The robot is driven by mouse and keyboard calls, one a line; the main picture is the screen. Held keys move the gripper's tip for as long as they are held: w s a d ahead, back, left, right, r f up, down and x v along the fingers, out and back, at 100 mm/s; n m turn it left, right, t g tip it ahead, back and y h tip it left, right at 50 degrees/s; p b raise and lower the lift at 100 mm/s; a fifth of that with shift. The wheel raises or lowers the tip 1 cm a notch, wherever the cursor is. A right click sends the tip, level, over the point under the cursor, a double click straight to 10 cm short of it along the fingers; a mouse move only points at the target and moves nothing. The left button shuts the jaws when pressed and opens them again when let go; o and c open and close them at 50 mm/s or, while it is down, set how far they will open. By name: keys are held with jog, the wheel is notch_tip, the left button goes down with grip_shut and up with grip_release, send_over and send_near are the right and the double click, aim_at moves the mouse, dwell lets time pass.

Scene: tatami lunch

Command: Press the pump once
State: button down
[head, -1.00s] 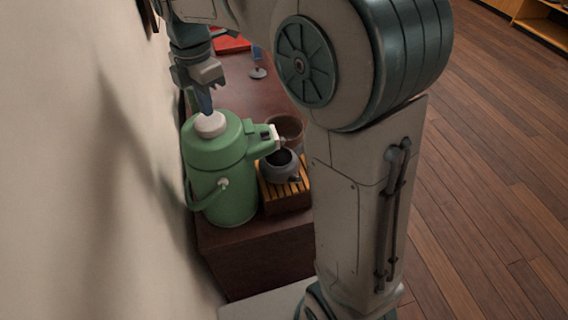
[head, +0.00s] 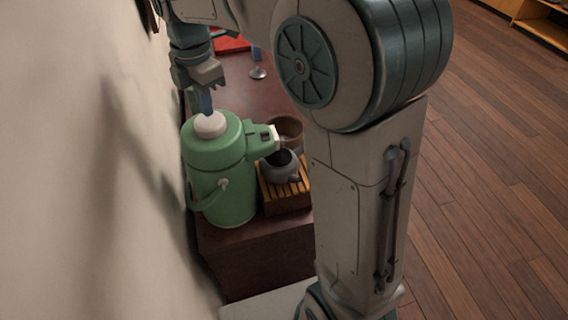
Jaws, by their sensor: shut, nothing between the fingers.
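A green pump pot (head: 222,178) stands upright on the dark wooden counter, close to the wall. Its round white pump button (head: 210,125) is on top of the lid, and its spout points right. My gripper (head: 207,108) is shut and empty, pointing down with its blue fingertips right above the button. The tips look to be at or touching the button's top; I cannot tell if there is a small gap. A dark teapot (head: 281,168) sits under the spout.
The teapot rests on a slatted wooden stand (head: 286,192). A brown bowl-like vessel (head: 289,127) is behind it. A red item (head: 231,43) and a small stand with a round base (head: 258,73) are farther back. The wall (head: 90,160) is close on the left.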

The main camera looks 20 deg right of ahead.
aim_at(209, 120)
jog(key=shift+f, duration=0.1)
dwell(0.6)
jog(key=shift+f+b, duration=1.2)
jog(key=shift+f, duration=0.6)
jog(key=shift+r, duration=0.1)
jog(key=shift+r+p, duration=1.75)
jog(key=shift+r, duration=0.05)
notch_tip(209, 120, up, 6)
jog(key=p, duration=0.5)
